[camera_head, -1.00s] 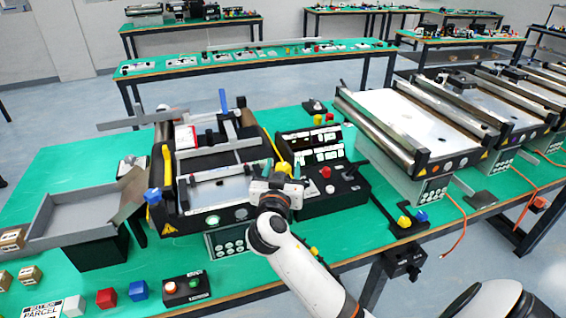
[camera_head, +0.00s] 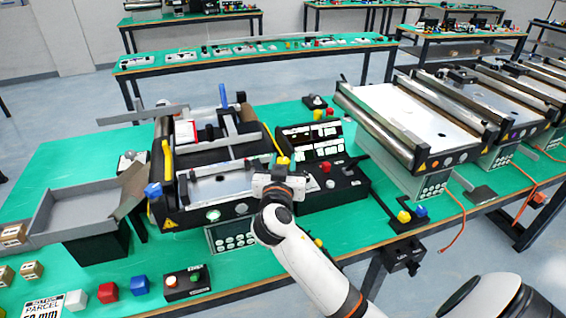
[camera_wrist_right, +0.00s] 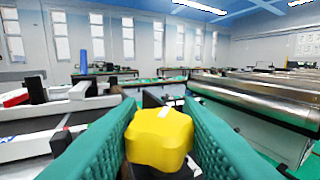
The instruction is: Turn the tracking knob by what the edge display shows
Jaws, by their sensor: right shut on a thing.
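The yellow tracking knob (camera_wrist_right: 160,138) sits between the two green fingers of my right gripper (camera_wrist_right: 160,130) in the right wrist view. A white mark shows on its top. In the head view, my right gripper (camera_head: 282,176) is at the front right corner of the small conveyor (camera_head: 225,187), and the knob (camera_head: 283,161) shows just behind it. The gripper is shut on the knob. A black console (camera_head: 335,188) with lit display panels (camera_head: 310,140) stands to the right; their readings are too small to read. My left gripper is out of view.
A larger conveyor (camera_head: 415,120) stands to the right. A grey tray (camera_head: 85,208) is at the left.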

